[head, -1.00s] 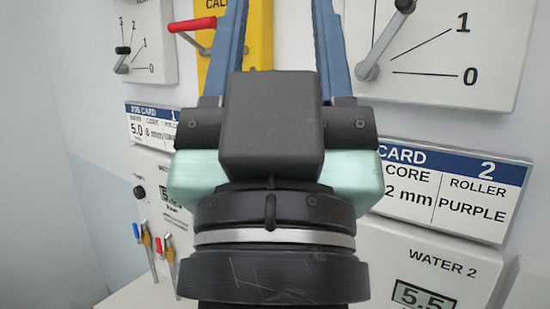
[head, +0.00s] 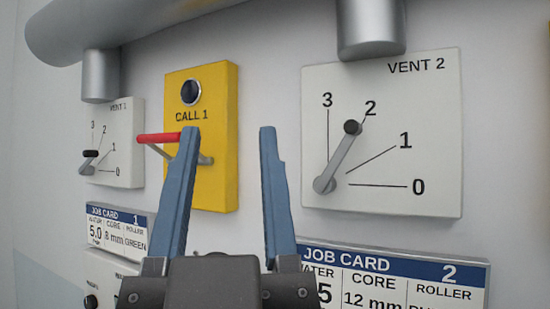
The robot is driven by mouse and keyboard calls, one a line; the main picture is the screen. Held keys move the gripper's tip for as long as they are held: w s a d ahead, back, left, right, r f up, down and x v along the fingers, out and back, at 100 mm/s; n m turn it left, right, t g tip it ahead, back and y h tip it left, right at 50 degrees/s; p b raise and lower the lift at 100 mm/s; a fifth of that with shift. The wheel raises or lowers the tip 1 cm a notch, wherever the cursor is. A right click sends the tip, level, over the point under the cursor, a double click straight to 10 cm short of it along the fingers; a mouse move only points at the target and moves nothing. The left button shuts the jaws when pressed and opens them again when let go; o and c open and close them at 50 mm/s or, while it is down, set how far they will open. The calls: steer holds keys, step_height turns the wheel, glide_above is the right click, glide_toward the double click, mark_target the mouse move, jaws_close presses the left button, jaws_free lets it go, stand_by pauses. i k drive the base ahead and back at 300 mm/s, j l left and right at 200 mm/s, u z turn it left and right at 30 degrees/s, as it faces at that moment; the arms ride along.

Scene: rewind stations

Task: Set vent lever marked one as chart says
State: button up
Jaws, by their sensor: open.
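The VENT 1 panel (head: 125,115) is on the wall at the left, with a scale from 0 to 3. Its small lever (head: 91,155) has a black knob and points upward, near the 2 and 3 lines; I cannot tell which exactly. My gripper (head: 229,135) has two blue fingers spread apart with nothing between them. It is to the right of the VENT 1 panel in the picture, with the left finger in front of the yellow CALL 1 panel (head: 222,105). No vent chart shows.
The CALL 1 panel has a round dark button and a red-handled lever (head: 160,138), partly behind my left finger. The VENT 2 panel (head: 420,120) is at the right, its lever (head: 345,145) near 2. Job card 1 (head: 117,230) and job card 2 (head: 400,267) hang below. Grey pipes run above.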

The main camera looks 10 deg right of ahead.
mark_target(85, 170)
steer(key=i+j+u, duration=0.3)
steer(key=i+j, duration=0.15)
steer(key=j, duration=0.3)
steer(key=i+j+u, duration=0.3)
steer(key=i+j, duration=0.25)
steer(key=j, duration=0.15)
